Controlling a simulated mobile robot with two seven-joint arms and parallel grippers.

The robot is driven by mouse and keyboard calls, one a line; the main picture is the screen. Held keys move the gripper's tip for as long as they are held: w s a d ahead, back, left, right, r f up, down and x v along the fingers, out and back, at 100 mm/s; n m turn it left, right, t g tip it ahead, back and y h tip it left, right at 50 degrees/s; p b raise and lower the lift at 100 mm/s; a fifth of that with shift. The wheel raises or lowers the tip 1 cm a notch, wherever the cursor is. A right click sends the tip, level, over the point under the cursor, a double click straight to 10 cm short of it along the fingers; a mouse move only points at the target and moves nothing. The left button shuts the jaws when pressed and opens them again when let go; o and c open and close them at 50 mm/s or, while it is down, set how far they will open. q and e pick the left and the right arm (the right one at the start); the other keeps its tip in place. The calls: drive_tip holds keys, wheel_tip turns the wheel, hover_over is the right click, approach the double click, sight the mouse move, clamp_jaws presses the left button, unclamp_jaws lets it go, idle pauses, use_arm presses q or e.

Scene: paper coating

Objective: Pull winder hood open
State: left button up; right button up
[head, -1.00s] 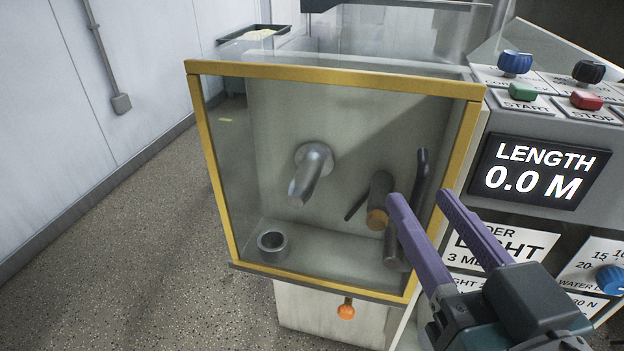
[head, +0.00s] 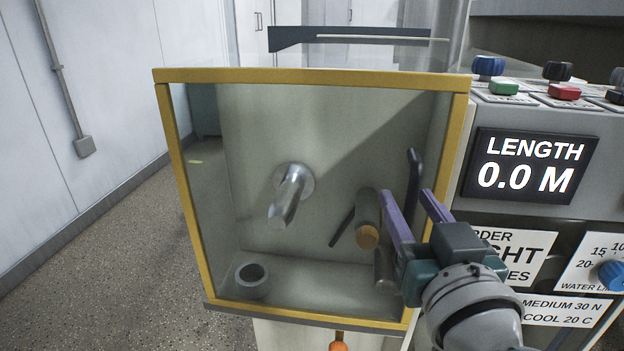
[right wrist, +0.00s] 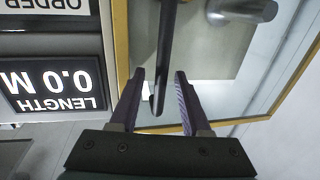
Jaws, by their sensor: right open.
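The winder hood is a clear box with a yellow frame (head: 310,77); its frame also shows in the right wrist view (right wrist: 121,40). A dark bar handle (head: 413,172) stands upright on the right part of its front pane. My right gripper (head: 404,192) is open, its purple fingers pointing at the handle. In the right wrist view the handle (right wrist: 165,45) runs between the two fingertips (right wrist: 160,75), with gaps on both sides. I cannot tell if either finger touches it. The fingers hide part of the handle in the head view. My left gripper is out of view.
Behind the pane are a metal spindle (head: 290,193), a grey ring (head: 252,281) and a brown-ended roller (head: 367,235). A control panel with a LENGTH display (head: 530,166) stands close on the right. Open floor (head: 120,270) lies to the left.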

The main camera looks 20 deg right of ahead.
drive_tip(key=shift+w, duration=0.1)
clamp_jaws()
idle(0.3)
idle(1.1)
